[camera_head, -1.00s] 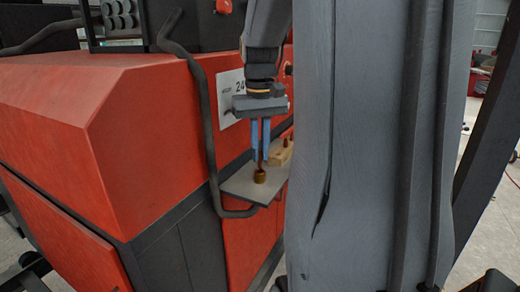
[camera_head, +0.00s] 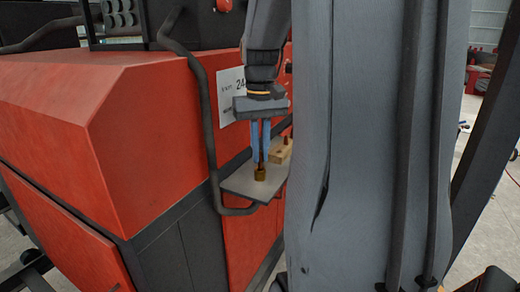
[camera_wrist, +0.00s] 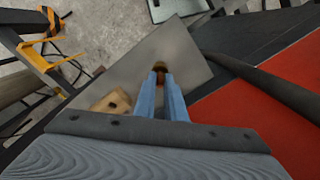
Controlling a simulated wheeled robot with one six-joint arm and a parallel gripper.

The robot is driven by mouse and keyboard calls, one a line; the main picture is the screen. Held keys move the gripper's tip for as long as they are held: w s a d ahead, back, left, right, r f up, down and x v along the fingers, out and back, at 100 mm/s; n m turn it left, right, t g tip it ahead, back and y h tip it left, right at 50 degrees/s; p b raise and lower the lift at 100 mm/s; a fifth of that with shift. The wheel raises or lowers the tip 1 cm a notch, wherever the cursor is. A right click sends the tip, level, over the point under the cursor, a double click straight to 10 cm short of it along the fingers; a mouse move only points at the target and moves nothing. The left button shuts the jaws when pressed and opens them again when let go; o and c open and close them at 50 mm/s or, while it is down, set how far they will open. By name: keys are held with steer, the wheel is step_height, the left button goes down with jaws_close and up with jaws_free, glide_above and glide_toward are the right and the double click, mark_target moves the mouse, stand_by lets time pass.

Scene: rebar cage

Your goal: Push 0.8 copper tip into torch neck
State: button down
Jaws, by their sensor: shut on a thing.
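My gripper (camera_head: 260,160) has blue fingers that point down and are shut on the thin copper tip (camera_head: 261,164). The brass torch neck (camera_head: 260,174) stands upright on a small grey shelf (camera_head: 240,184). The tip is directly above the neck, and its lower end meets or nearly meets the neck's top; I cannot tell how far it is in. In the wrist view the gripper (camera_wrist: 160,72) also shows over the shelf (camera_wrist: 185,55), with the tip mostly hidden between the fingers and the neck (camera_wrist: 160,66) just beyond them.
A wooden block (camera_head: 281,151) with small dark pegs or holes sits on the shelf beside the neck. A bent dark rail (camera_head: 208,120) runs left of the shelf. The large red machine (camera_head: 140,110) stands behind and left.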

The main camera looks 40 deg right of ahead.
steer(key=shift+f+b, duration=0.3)
steer(key=shift+f, duration=0.75)
steer(key=c, duration=1.7)
jaws_free()
steer(key=shift+c, duration=0.2)
step_height(320, 180, up, 8)
steer(key=shift+f+b, duration=0.15)
steer(key=shift+b, duration=1)
steer(key=shift+s, duration=0.1)
